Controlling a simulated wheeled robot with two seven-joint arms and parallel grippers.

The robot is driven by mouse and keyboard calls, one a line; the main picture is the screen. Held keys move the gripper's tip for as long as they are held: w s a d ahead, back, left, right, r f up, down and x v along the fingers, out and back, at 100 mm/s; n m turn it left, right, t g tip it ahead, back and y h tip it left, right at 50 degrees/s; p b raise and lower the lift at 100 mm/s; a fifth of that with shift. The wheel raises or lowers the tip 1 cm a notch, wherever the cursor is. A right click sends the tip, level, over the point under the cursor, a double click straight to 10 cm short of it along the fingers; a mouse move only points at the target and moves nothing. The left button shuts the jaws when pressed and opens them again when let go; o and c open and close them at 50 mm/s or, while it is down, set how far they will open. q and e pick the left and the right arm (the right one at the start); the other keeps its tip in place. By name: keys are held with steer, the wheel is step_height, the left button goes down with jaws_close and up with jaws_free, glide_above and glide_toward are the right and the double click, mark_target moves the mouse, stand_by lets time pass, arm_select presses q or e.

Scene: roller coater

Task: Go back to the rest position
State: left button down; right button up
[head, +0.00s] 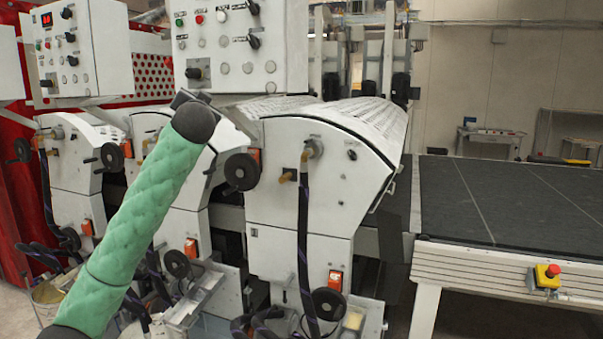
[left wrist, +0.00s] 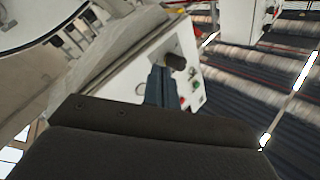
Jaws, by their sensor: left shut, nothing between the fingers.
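My left arm, in a green sleeve, rises from the lower left of the head view in front of the coating machine (head: 290,215). Its dark wrist end is in front of the white machine housings, and the fingers there are mostly hidden behind it. In the left wrist view my left gripper (left wrist: 158,72) is shut with nothing between its fingers. Behind it is a white control box (left wrist: 187,72) with coloured buttons. I cannot tell if the fingers touch anything. My right gripper is in neither view.
Control panels (head: 243,45) with knobs and buttons stand above the machine heads. A dark conveyor (head: 510,200) is on the right, with a yellow emergency stop box (head: 547,277) on its front edge. Hoses and trays crowd the lower left. A small table (head: 490,133) stands behind.

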arm_select(q)
steer(key=s+d+f+g+h, duration=0.1)
steer(key=d+f+g+h, duration=0.15)
steer(key=f, duration=1.35)
steer(key=d+f+g+h, duration=0.1)
steer(key=d+f+g, duration=0.15)
steer(key=f, duration=1.25)
steer(key=s+d+f+g+h, duration=0.1)
steer(key=s+f, duration=0.3)
steer(key=f, duration=0.6)
steer(key=s+d+f+g, duration=0.15)
steer(key=s+f, duration=0.25)
steer(key=f, duration=0.6)
steer(key=s+f+g+h, duration=0.15)
steer(key=s+f, duration=0.25)
steer(key=f, duration=0.6)
steer(key=s+d+f+n+g, duration=0.15)
steer(key=s+f+g, duration=0.35)
steer(key=s+f, duration=1.55)
steer(key=s+f+g, duration=0.2)
steer(key=s+f, duration=0.6)
steer(key=s, duration=0.4)
steer(key=s+d+f+g, duration=0.1)
steer(key=s+f+g, duration=0.1)
steer(key=s+f, duration=0.6)
steer(key=s, duration=0.5)
steer(key=shift+d+f, duration=0.2)
steer(key=shift+n, duration=0.25)
steer(key=shift+r, duration=0.1)
